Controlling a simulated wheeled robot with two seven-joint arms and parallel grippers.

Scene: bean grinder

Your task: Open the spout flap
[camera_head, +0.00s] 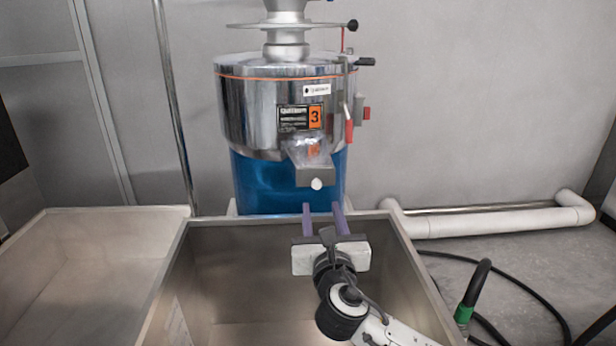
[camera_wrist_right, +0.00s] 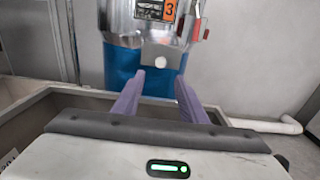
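The spout flap (camera_head: 316,177) is a grey metal plate with a round white knob (camera_head: 317,184) at its lower edge. It hangs on the front of the grinder's spout (camera_head: 308,151), and its knob also shows in the right wrist view (camera_wrist_right: 160,64). My right gripper (camera_head: 322,207) is open, its two purple fingers apart and pointing at the grinder. The fingertips appear below the knob in the head view, with nothing between them. In the right wrist view the gripper (camera_wrist_right: 158,78) has its tips either side of and just below the knob. My left gripper is not in view.
The steel grinder (camera_head: 245,110) stands on a blue base (camera_head: 262,185) against the wall. An open metal bin (camera_head: 215,285) lies in front, below my right arm. White pipe (camera_head: 500,222) and black hose (camera_head: 530,300) are at right.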

